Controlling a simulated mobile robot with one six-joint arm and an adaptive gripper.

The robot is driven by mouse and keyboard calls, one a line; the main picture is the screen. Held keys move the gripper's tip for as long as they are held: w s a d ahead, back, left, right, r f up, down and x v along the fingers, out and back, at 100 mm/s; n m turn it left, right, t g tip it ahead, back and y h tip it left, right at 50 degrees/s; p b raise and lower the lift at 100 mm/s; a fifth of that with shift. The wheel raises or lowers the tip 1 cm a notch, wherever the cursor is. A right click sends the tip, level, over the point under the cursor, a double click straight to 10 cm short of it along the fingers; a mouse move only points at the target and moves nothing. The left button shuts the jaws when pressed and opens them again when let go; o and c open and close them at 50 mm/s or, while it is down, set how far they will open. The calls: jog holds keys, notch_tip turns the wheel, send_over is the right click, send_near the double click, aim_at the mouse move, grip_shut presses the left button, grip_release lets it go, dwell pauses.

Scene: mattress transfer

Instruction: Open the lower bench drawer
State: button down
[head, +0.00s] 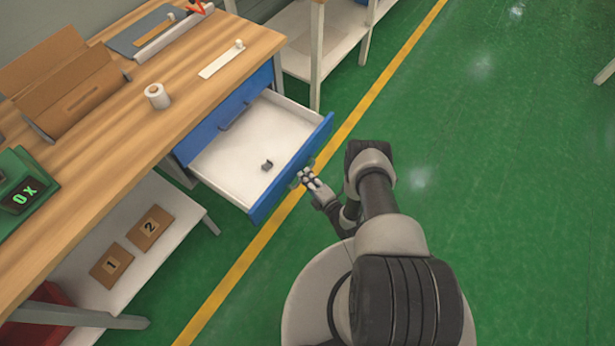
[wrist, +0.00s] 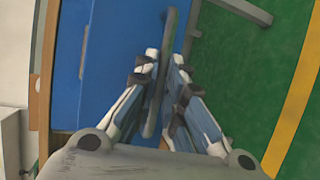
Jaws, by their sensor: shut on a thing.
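The lower bench drawer (head: 236,160) is pulled well out from under the workbench, with its white inside showing and a blue front (head: 290,172). A small dark grey object (head: 267,165) lies on the drawer floor. My gripper (head: 302,176) is at the outer side of the drawer front, shut on its handle. In the wrist view the grey bar handle (wrist: 160,75) runs between the two fingers of my gripper (wrist: 164,62), with a blue panel (wrist: 100,60) to the left. The fingers hide part of the handle in the head view.
The wooden bench top (head: 190,95) holds a white roll (head: 157,96), cardboard (head: 70,85) and a green device (head: 22,190). Above the open drawer is another blue drawer front with a handle (head: 234,115). A lower shelf (head: 80,260) carries numbered cards. Green floor (head: 500,150) is clear to the right.

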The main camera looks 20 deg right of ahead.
jog(key=shift+s+d, duration=0.15)
jog(key=shift+s, duration=0.05)
jog(key=c, duration=1.7)
grip_release()
jog(key=shift+v, duration=6)
